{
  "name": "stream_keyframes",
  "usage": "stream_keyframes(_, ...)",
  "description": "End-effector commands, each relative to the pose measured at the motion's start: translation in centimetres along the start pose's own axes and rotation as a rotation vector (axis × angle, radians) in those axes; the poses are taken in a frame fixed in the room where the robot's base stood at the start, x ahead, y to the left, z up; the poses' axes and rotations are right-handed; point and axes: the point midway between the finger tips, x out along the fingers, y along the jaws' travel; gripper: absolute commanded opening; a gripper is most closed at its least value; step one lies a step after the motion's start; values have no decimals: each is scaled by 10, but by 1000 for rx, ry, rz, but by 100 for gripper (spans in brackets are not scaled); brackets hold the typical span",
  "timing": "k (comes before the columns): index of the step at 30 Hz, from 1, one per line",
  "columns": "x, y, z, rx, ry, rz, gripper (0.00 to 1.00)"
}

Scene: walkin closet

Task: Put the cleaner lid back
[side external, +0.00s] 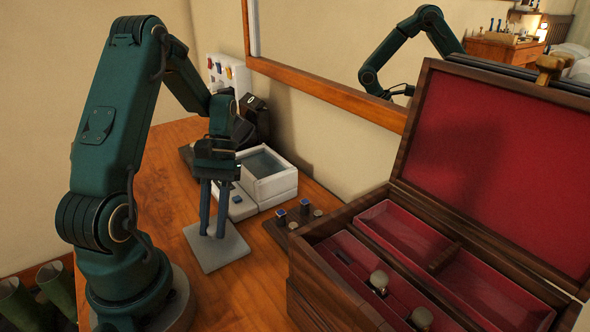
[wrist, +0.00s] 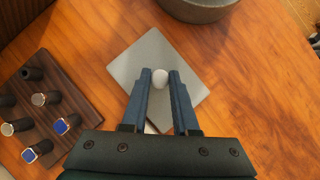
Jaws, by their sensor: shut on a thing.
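The cleaner (side external: 284,187) is a white box with an open, dark rectangular tank on top, standing near the wall behind my gripper in the side view. The lid (side external: 222,253) is a flat grey square plate, low over the wooden table in front of the cleaner. In the wrist view, the lid (wrist: 128,66) shows a round white knob (wrist: 160,78) between my fingertips. My gripper (side external: 212,234) points down and is shut on that knob; its tips also show in the wrist view (wrist: 160,80). I cannot tell whether the lid touches the table.
An open wooden jewelry box (side external: 330,285) with red lining fills the right of the side view. A mirror (side external: 330,60) hangs behind. Table (wrist: 235,105) around the lid is mostly clear.

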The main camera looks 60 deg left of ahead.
Motion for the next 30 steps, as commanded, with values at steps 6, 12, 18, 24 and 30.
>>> stream_keyframes(6,0,0,0,0,0,0,63)
stream_keyframes(12,0,0,0,0,0,0,63)
stream_keyframes(18,-14,0,-2,0,5,0,63)
stream_keyframes(24,-38,0,-1,0,4,0,63)
stream_keyframes(30,-49,0,-5,1,20,0,63)
